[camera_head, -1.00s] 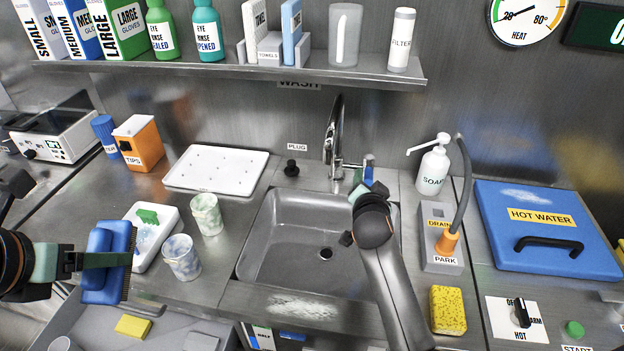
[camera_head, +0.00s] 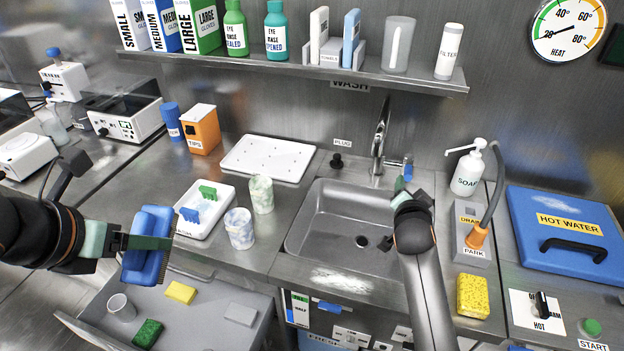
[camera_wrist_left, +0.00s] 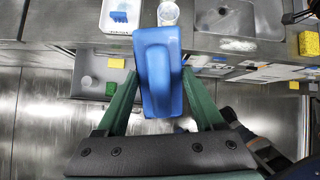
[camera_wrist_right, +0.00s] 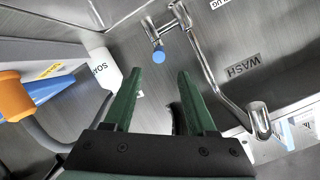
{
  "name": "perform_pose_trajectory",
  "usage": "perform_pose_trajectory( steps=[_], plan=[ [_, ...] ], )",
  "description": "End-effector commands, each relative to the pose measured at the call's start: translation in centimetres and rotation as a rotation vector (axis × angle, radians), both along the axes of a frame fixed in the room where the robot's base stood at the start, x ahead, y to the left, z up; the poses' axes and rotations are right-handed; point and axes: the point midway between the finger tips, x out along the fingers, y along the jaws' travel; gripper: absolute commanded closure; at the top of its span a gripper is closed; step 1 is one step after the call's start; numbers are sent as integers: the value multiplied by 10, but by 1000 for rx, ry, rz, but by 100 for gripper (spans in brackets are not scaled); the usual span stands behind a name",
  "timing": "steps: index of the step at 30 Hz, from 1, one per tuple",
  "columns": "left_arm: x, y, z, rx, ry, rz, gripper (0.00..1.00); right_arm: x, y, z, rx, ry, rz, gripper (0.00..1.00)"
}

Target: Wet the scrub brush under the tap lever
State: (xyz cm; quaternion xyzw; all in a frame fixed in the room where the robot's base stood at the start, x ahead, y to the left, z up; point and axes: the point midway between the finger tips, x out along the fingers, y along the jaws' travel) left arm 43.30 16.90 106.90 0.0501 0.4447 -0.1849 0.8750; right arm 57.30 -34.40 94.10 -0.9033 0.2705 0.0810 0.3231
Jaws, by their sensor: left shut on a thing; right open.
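The blue scrub brush (camera_head: 147,246) is in my left gripper (camera_head: 150,243), left of the sink and over the open drawer, its bristles facing right. The left wrist view shows the brush (camera_wrist_left: 158,70) between both fingers. My right gripper (camera_head: 405,190) is at the sink's back right, near the blue-tipped tap lever (camera_head: 407,165); its fingers are partly hidden by my arm in the head view. In the right wrist view the open, empty fingers (camera_wrist_right: 155,90) point toward the lever's blue end (camera_wrist_right: 159,57), apart from it. The tap (camera_head: 380,135) stands behind the sink (camera_head: 335,220). I see no water running.
Two speckled cups (camera_head: 240,229) and a white tray (camera_head: 205,211) stand between brush and sink. The open drawer (camera_head: 205,330) holds sponges and a cup. A soap bottle (camera_head: 467,172), the drain hose holder (camera_head: 470,240) and a yellow sponge (camera_head: 473,296) are right of the sink.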

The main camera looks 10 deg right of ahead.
Motion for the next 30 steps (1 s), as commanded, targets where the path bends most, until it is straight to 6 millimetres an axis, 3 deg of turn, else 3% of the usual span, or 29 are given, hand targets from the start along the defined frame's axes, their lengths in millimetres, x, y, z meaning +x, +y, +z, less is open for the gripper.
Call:
perform_pose_trajectory(
  steps=[24, 28, 30],
  plan=[
    [0, 0, 3, 0, -1, 0, 75, 0, -1, 1, -2, 4, 3, 43],
    [0, 0, 3, 0, -1, 0, 75, -14, 2, -10, -23, 61, 21, 43],
    [0, 0, 3, 0, -1, 0, 75, -31, 6, -24, -50, 131, 50, 43]
  ],
)
